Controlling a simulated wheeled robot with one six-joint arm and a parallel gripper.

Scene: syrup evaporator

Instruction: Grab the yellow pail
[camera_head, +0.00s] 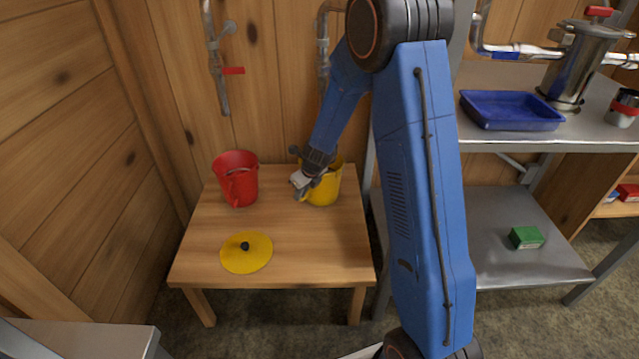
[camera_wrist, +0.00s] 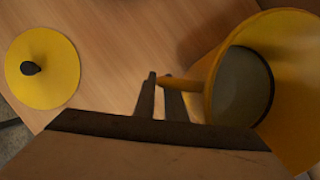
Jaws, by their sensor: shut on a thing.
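The yellow pail (camera_head: 324,190) stands upright on the small wooden table, towards its back right. My gripper (camera_head: 303,190) is at the pail's left side and partly covers it. In the wrist view the pail (camera_wrist: 285,55) fills the right side, with a dark grey round area inside it. There my gripper (camera_wrist: 160,90) is shut on the pail's yellow handle, which sticks out between the dark fingers. My wrist hides part of the pail's rim in the head view.
A red pail (camera_head: 236,178) stands left on the wooden table (camera_head: 310,245). A yellow lid (camera_head: 246,253) with a black knob lies at the front left. A metal rack at right holds a blue tray (camera_head: 510,110) and a green box (camera_head: 526,237). Pipes run along the wall behind.

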